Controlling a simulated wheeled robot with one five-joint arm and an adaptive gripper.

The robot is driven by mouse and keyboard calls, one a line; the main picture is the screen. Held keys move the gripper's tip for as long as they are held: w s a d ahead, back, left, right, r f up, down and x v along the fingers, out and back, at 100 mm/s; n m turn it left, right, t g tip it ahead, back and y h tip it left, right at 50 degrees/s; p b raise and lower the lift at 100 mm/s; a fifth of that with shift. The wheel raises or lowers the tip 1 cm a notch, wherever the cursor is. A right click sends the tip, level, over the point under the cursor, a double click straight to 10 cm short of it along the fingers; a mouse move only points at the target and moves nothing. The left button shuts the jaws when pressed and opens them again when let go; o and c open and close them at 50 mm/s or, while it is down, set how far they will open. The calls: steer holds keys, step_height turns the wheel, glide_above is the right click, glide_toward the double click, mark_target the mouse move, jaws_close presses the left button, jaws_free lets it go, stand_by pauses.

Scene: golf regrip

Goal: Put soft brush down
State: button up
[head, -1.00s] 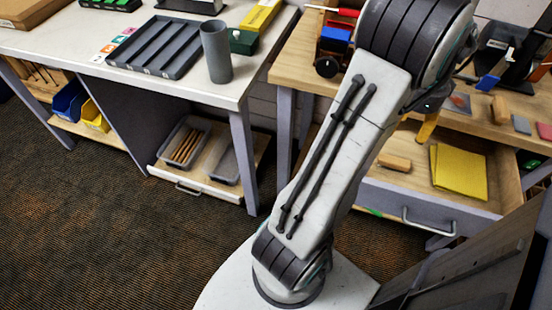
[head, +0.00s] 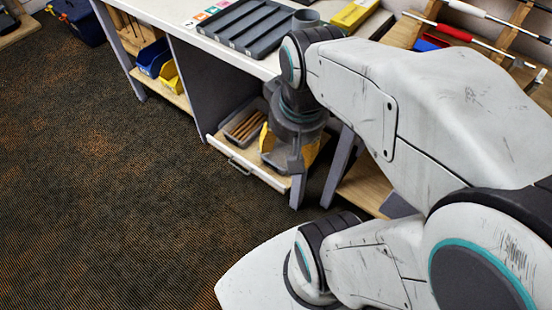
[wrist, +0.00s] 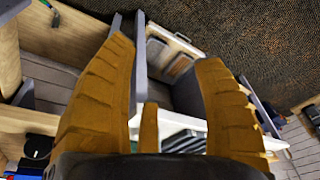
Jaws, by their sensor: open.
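I cannot make out a soft brush in either current view. My gripper (head: 288,160) hangs downward in front of the white workbench, over the low pull-out shelf (head: 270,178). Its orange fingers are spread wide in the wrist view (wrist: 165,52). A third narrow orange piece stands between them at the base; I see no brush held there. The shelf also shows beyond the fingers in the wrist view (wrist: 165,38). A grey bin (head: 238,137) with brown sticks sits on the shelf, left of my gripper. The shelf's right part is mostly hidden behind my gripper.
The white bench top (head: 200,38) carries a grey slotted tray (head: 237,27), a grey cup (head: 305,19) and a yellow box (head: 354,13). Blue (head: 153,58) and yellow (head: 170,77) bins stand under the bench. Carpet (head: 110,180) at left is clear. My arm hides the right side.

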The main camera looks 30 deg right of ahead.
steer(key=a+n, duration=0.1)
steer(key=s+a+n, duration=0.1)
steer(key=a, duration=0.1)
steer(key=s+a+n, duration=0.1)
steer(key=n, duration=0.1)
steer(key=shift+s+a+f+t+y, duration=0.15)
steer(key=shift+f+t+y, duration=0.15)
steer(key=shift+f, duration=0.1)
step_height(320, 180, up, 6)
steer(key=p, duration=0.5)
steer(key=shift+r+p, duration=0.2)
steer(key=shift+p, duration=0.2)
